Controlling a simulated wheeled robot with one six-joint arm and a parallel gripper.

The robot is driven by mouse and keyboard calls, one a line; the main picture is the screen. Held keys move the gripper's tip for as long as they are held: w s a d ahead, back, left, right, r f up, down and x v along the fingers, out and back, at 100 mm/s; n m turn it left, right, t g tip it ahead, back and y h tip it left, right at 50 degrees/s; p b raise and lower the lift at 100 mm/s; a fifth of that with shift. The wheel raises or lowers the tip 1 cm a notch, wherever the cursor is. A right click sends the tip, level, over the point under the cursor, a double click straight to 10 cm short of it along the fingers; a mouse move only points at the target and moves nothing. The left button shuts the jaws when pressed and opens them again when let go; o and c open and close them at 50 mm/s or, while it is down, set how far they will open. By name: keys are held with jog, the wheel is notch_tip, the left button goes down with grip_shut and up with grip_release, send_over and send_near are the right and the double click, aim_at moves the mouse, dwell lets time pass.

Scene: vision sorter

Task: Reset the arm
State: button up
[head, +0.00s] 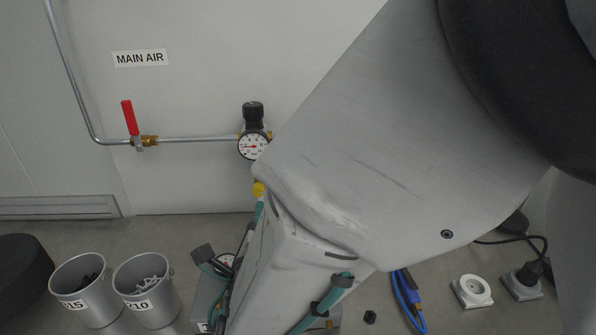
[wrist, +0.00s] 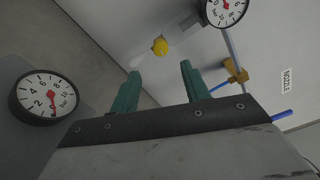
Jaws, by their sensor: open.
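My arm (head: 400,130) fills the centre and right of the head view, reaching down from the upper right. My gripper (wrist: 160,69) shows in the wrist view with two teal fingers. They stand apart, and nothing is seen held between them. A yellow knob (wrist: 160,46) appears beyond the fingertips, apart from them. Where the fingers are in the head view is not clear, as my arm hides much there.
A red-handled valve (head: 130,120) and a pressure gauge (head: 253,145) sit on the wall pipe. Two grey buckets with parts, one labelled 210 (head: 147,290), stand at lower left. Another gauge (wrist: 45,97) is left of the fingers.

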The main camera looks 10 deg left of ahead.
jog(key=w+d+r+m+g+h, duration=0.2)
jog(key=d+r+m+h, duration=0.15)
jog(key=d+m, duration=0.45)
jog(key=w+d+r+m+g+h, duration=0.15)
jog(key=d+m+h, duration=0.35)
jog(key=d, duration=0.6)
jog(key=w+d+r+m+g+h, duration=0.25)
jog(key=d+m+h, duration=0.25)
jog(key=d+m, duration=0.3)
jog(key=s+d+m+g, duration=0.5)
jog(key=s+d+m, duration=0.1)
jog(key=d+m, duration=0.25)
jog(key=s+d+m+g, duration=0.4)
jog(key=s+d+m, duration=0.2)
jog(key=d+m, duration=0.3)
jog(key=s+a+r+m+g+y, duration=0.1)
jog(key=s+m+y, duration=0.8)
jog(key=s+m, duration=0.2)
jog(key=m, duration=0.2)
jog(key=shift+a+m, duration=0.35)
jog(key=shift+r, duration=0.1)
